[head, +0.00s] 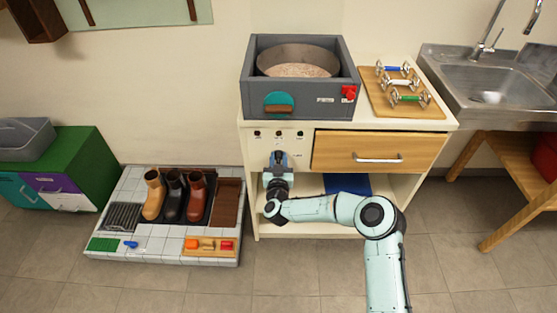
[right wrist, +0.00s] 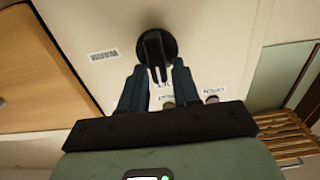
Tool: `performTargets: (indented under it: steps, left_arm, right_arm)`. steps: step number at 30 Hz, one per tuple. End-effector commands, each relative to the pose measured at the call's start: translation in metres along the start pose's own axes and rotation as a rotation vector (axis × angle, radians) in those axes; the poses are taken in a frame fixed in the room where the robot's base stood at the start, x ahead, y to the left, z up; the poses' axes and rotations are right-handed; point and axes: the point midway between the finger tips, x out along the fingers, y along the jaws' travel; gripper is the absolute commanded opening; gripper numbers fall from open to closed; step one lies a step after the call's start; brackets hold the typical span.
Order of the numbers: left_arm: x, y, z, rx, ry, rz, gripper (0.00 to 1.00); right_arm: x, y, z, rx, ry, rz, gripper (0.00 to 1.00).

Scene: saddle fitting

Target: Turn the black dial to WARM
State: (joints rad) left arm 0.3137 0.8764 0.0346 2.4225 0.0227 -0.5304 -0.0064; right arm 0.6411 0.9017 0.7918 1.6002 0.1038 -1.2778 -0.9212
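The black dial (right wrist: 155,48) is on the pale front panel (head: 290,145) of the cabinet. In the right wrist view it is a round knob with a raised bar. My right gripper (right wrist: 159,64) is at the dial, its two dark fingers apart on either side of the bar's lower end. Gaps show between bar and fingers; I cannot tell whether either finger touches the knob. In the head view my right gripper (head: 278,155) hides the dial. My left gripper is not in view.
A wooden drawer (head: 380,152) with a metal handle is right of the panel. A grey box with a round pan (head: 298,62) and a red knob (head: 348,92) stands on top. A tiled platform with boots (head: 174,196) is on the floor to the left.

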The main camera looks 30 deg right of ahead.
Motion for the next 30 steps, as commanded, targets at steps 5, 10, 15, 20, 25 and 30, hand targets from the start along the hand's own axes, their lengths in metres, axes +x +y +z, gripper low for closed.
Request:
performTargets:
  steps: [5, 10, 15, 20, 25, 30]
  left_arm:
    - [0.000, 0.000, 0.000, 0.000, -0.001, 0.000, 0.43]
    - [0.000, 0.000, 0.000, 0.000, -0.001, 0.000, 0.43]
    - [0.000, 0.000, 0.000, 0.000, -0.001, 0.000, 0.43]
    - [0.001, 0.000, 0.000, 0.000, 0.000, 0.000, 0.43]
    - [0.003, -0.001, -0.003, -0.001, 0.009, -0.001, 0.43]
    - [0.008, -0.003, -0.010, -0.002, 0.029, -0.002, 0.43]
  right_arm:
    - [0.000, 0.000, 0.000, 0.000, 0.000, 0.000, 0.00]
    - [0.000, 0.000, 0.000, 0.008, 0.001, 0.000, 0.00]
    - [0.000, 0.001, -0.001, 0.049, 0.002, 0.000, 0.00]
    - [0.000, 0.003, -0.001, 0.137, 0.003, 0.000, 0.00]
    - [0.000, 0.005, 0.000, 0.277, 0.004, 0.000, 0.00]
    - [0.000, 0.008, 0.002, 0.439, 0.003, 0.000, 0.00]
